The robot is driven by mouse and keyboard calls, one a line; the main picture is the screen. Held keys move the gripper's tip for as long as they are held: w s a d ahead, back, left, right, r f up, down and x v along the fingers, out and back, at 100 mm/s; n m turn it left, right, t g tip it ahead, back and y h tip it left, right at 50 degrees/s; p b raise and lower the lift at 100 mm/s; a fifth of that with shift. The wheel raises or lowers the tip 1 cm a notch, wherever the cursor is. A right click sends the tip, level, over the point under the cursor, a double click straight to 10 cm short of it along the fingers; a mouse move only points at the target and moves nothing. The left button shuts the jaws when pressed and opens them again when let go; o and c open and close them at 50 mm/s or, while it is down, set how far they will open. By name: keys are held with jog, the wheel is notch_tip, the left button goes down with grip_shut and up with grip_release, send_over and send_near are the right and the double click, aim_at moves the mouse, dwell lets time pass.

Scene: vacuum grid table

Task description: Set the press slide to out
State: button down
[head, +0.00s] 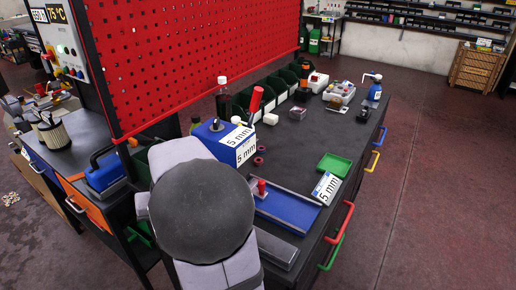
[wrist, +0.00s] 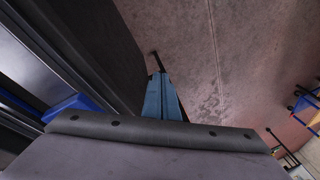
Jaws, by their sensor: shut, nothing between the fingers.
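The press, a blue block (head: 212,135) with a white "5 mm" label and a red lever handle (head: 255,102), stands on the dark bench behind my arm. In front of it, a blue slide plate (head: 288,209) lies in a grey track, with a red knob (head: 262,186) near its left end. My arm hides part of the press and the track's left end. My gripper shows in the wrist view (wrist: 160,78), its blue-grey fingers together and empty, with the reddish floor beyond. My arm hides it in the head view, so its distance from the knob cannot be told.
A green tray (head: 334,165) and a white "5 mm" card (head: 326,188) lie right of the track. A grey bar (head: 275,246) lies in front. Red and green drawer handles (head: 341,222) stick out at the bench edge. A red pegboard (head: 200,60) stands behind.

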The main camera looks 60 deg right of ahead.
jog(key=w+d+r+m+t+p, duration=0.25)
jog(key=d+r+p, duration=0.55)
jog(key=d+r, duration=0.45)
jog(key=s+d+g+h, duration=0.1)
jog(key=s+d, duration=0.2)
jog(key=s, duration=0.4)
jog(key=s+d+g, duration=0.1)
jog(key=s+d, duration=0.2)
jog(key=s, duration=0.4)
jog(key=s+d+r+n+h+p, duration=0.1)
jog(key=s+d+r+n+p, duration=0.2)
jog(key=d+n, duration=0.3)
jog(key=shift+s+d+r, duration=0.25)
jog(key=shift+d+r, duration=0.1)
jog(key=shift+d, duration=0.25)
jog(key=shift+f, duration=0.1)
jog(key=shift+p+x, duration=1.55)
jog(key=shift+x, duration=3.35)
jog(key=shift+w, duration=0.15)
